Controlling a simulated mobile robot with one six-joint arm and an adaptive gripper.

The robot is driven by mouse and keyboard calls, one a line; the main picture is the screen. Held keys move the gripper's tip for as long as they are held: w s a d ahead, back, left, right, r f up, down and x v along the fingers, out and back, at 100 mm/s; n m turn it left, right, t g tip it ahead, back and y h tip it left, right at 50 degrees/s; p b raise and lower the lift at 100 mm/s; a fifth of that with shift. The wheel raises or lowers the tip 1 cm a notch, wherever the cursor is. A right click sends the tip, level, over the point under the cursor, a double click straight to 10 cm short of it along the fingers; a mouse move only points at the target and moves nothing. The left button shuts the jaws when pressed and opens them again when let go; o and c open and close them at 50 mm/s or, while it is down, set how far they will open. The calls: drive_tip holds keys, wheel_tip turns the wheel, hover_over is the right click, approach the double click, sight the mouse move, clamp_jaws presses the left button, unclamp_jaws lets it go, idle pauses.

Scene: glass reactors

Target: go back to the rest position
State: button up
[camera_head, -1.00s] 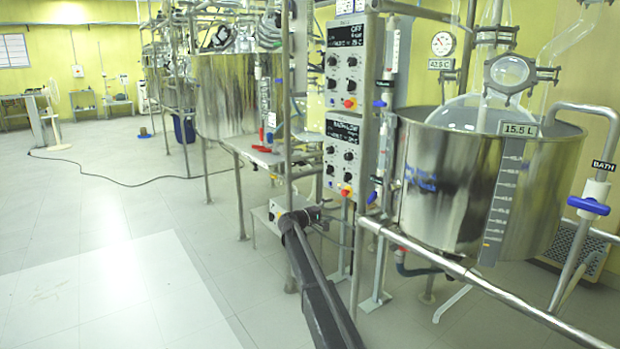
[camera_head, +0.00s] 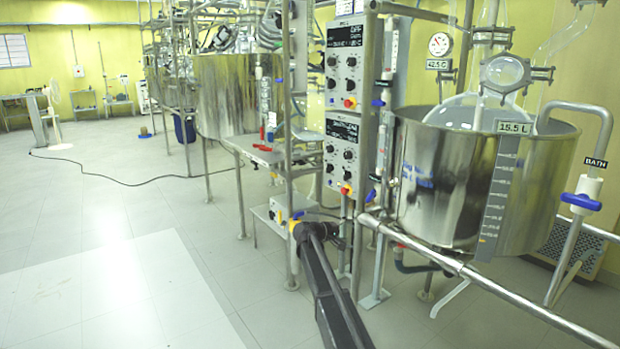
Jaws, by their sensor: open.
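My dark arm reaches up from the bottom middle of the head view. My gripper (camera_head: 338,238) is the small dark shape at its far end, in front of the lower part of the reactor frame. It is open, and I see nothing held in it; its fingertips are small and hard to make out. No rest position is marked in the view.
The control panel (camera_head: 345,95) stands above my gripper. To the right are the steel bath (camera_head: 440,180) and a slanting rail (camera_head: 480,283).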

drive_tip(key=s+d+f+m+g+y, duration=0.1)
drive_tip(key=s+d+f+g+y, duration=0.2)
drive_tip(key=s, duration=0.5)
drive_tip(key=s+d+f+m+g+y, duration=0.15)
drive_tip(key=s+f, duration=0.25)
drive_tip(key=s, duration=0.5)
drive_tip(key=s+d+f+m+g+y, duration=0.1)
drive_tip(key=s+d+f+y, duration=0.2)
drive_tip(key=s, duration=0.5)
drive_tip(key=s+a+f+m+g+y, duration=0.1)
drive_tip(key=s+a+f+y, duration=0.15)
drive_tip(key=s, duration=0.85)
drive_tip(key=s+a+f+m+g+y, duration=0.1)
drive_tip(key=s+f+g+y, duration=0.15)
drive_tip(key=s, duration=0.85)
wheel_tip(320, 180, up, 35)
drive_tip(key=t+p, duration=0.1)
drive_tip(key=p, duration=3.3)
drive_tip(key=shift+s+y, duration=0.15)
drive_tip(key=shift+y, duration=0.2)
drive_tip(key=shift+a, duration=0.1)
drive_tip(key=c, duration=0.6)
